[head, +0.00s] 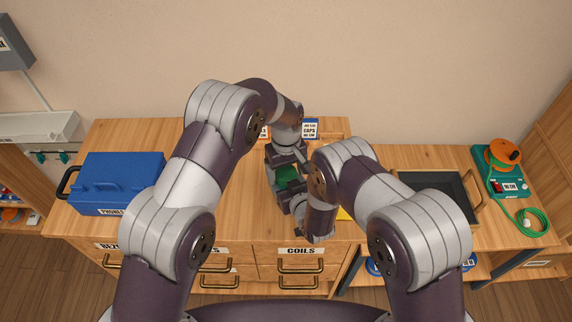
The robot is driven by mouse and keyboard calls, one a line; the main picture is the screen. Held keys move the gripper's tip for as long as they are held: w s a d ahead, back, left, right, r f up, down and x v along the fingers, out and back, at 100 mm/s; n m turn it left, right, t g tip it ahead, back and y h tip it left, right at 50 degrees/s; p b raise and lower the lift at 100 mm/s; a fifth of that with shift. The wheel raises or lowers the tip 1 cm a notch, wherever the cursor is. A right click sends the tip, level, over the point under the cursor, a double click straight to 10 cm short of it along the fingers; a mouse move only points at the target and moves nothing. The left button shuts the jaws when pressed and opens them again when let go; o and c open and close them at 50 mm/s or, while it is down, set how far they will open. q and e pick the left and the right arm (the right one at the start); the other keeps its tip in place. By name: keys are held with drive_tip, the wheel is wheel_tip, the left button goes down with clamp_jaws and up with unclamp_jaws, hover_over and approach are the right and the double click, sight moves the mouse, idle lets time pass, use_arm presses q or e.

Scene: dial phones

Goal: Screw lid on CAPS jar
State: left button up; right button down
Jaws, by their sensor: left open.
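A blue-edged card or label reading CAPS (311,129) stands at the back of the wooden worktop, just right of my left wrist. I cannot make out a jar by it. My left gripper (284,175) is over the middle of the worktop, with its jaws open. A green thing (287,174) shows among the dark gripper parts there; I cannot tell whether it is a lid or touches the fingers. My right arm bends in close beside it on the right. Its wrist (317,222) shows, but its fingertips are hidden or merge with the dark parts.
A blue toolbox (120,184) stands on the left of the worktop. An orange spool on a green device (504,166) and a green cable coil (532,221) are at far right. A COILS drawer (301,251) is in front.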

use_arm(q)
drive_tip(key=c, duration=1.1)
drive_tip(key=o, duration=1.2)
drive_tip(key=shift+c, duration=0.2)
drive_tip(key=shift+r, duration=0.1)
drive_tip(key=shift+r, duration=2.15)
drive_tip(key=o, duration=0.3)
use_arm(e)
drive_tip(key=shift+c, duration=0.5)
unclamp_jaws()
